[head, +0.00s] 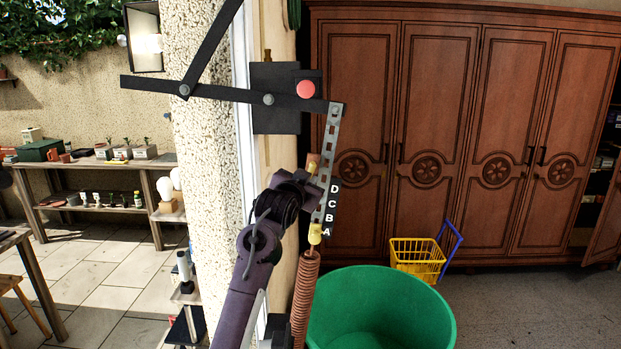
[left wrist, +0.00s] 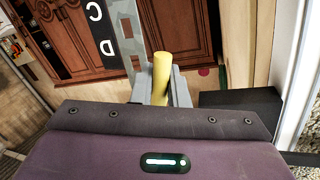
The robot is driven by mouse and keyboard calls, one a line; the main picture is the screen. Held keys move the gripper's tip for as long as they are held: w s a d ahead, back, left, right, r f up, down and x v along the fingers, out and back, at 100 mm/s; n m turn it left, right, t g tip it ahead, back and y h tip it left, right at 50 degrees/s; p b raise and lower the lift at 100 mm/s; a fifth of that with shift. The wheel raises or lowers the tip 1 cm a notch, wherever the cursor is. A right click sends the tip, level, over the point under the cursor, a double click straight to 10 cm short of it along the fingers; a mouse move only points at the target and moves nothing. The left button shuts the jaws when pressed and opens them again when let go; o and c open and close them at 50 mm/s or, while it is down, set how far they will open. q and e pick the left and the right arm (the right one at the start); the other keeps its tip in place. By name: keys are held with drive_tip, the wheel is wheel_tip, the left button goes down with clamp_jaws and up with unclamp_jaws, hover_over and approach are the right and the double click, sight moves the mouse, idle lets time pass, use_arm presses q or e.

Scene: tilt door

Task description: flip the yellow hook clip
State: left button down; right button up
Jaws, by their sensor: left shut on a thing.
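A yellow bar, which I take for the yellow hook clip (left wrist: 161,74), stands between the grey fingers of my left gripper (left wrist: 160,92) in the left wrist view. In the head view my left gripper (head: 309,172) is beside the perforated metal strip (head: 329,150), near the letter D, and only a bit of yellow shows at its tips. The gripper is shut on the yellow bar. A second yellow piece (head: 315,233) sits lower, at the top of a brown coil spring (head: 305,295), near the letter A. My right gripper is not in view.
A dark linkage bar (head: 225,92) runs to the top of the strip, in front of a black plate (head: 274,125) with a red knob (head: 306,89). A green tub (head: 380,308) and a yellow basket cart (head: 417,259) stand on the floor. A wooden wardrobe (head: 440,60) is behind.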

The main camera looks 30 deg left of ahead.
use_arm(q)
drive_tip(key=m, duration=0.1)
drive_tip(key=m+p, duration=0.1)
drive_tip(key=m+g+p, duration=0.1)
drive_tip(key=shift+s+a+r, duration=0.2)
drive_tip(key=shift+a+r, duration=0.05)
drive_tip(key=shift+a, duration=0.15)
drive_tip(key=m, duration=0.1)
drive_tip(key=m+p, duration=0.1)
drive_tip(key=shift+s+a+r+m+g+y, duration=0.15)
drive_tip(key=shift+a+r+m+g+y, duration=0.15)
drive_tip(key=shift+g, duration=0.1)
drive_tip(key=shift+s+a+r+m+g+y+p, duration=0.1)
drive_tip(key=shift+r+m+g+y+p, duration=0.2)
drive_tip(key=shift+m, duration=0.55)
drive_tip(key=shift+s+r+m+g+y+p, duration=0.1)
drive_tip(key=shift+r+m+g+y+p, duration=0.2)
drive_tip(key=shift+m, duration=0.6)
drive_tip(key=shift+a+r+m+g+y+p, duration=0.1)
drive_tip(key=shift+r+m+g+y+p, duration=0.15)
drive_tip(key=shift+m, duration=0.6)
drive_tip(key=c, duration=1.5)
unclamp_jaws()
drive_tip(key=shift+d, duration=0.15)
drive_tip(key=shift+o, duration=0.2)
drive_tip(key=shift+r, duration=0.15)
